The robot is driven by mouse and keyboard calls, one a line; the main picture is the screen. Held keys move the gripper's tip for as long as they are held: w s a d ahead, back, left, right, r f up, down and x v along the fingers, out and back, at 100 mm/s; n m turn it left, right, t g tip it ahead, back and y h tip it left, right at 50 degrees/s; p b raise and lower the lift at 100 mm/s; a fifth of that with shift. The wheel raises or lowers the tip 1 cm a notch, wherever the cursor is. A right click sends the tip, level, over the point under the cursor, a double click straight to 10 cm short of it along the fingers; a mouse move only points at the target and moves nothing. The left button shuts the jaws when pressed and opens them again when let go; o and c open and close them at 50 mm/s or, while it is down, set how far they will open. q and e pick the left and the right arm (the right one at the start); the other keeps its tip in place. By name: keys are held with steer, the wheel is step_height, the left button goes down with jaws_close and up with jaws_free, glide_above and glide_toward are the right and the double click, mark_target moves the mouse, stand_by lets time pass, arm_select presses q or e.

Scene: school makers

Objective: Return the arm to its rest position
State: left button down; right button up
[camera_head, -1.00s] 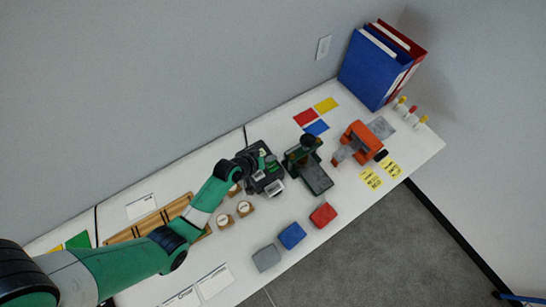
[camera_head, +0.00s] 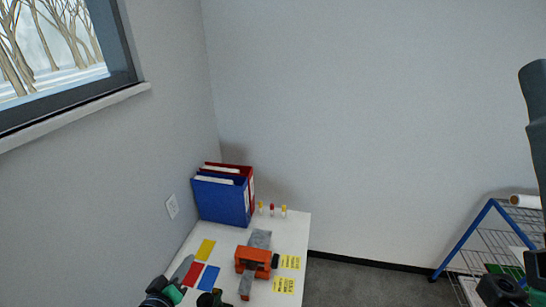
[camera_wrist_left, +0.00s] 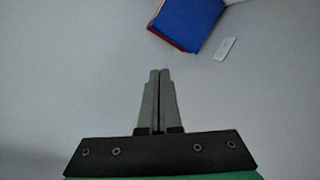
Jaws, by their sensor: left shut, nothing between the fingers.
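My left gripper (camera_head: 183,268) is at the bottom of the head view, near the table's left edge and beside the red card. In the left wrist view its two grey fingers (camera_wrist_left: 158,76) are together with nothing between them. Only a green and black part of my left arm shows behind it. Parts of my right arm (camera_head: 535,100) show at the right edge of the head view, but its fingers cannot be made out.
The white table (camera_head: 290,228) holds blue and red binders (camera_head: 222,202), an orange tool (camera_head: 253,260), coloured cards (camera_head: 207,276) and yellow notes (camera_head: 290,262). Walls stand behind and left, with a window (camera_head: 60,50). A blue-framed wire rack (camera_head: 470,245) is at right.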

arm_select(q)
steer(key=s+d+r+m+t+p, duration=0.1)
steer(key=d+r+t, duration=0.1)
steer(key=r, duration=1.1)
steer(key=s+d+r+m+t+h+p, duration=0.1)
steer(key=d+r+m+t+p, duration=0.15)
steer(key=r, duration=1.05)
steer(key=s+d+r+t+p, duration=0.1)
steer(key=d+r+t, duration=0.15)
steer(key=r, duration=0.95)
steer(key=s+a+r+m+t, duration=0.1)
steer(key=s+r+m+t, duration=0.3)
steer(key=s+r, duration=1.1)
step_height(320, 180, up, 3)
steer(key=shift+s+a+f+t+p, duration=0.2)
steer(key=shift+s+t+p, duration=0.2)
steer(key=shift+t, duration=0.7)
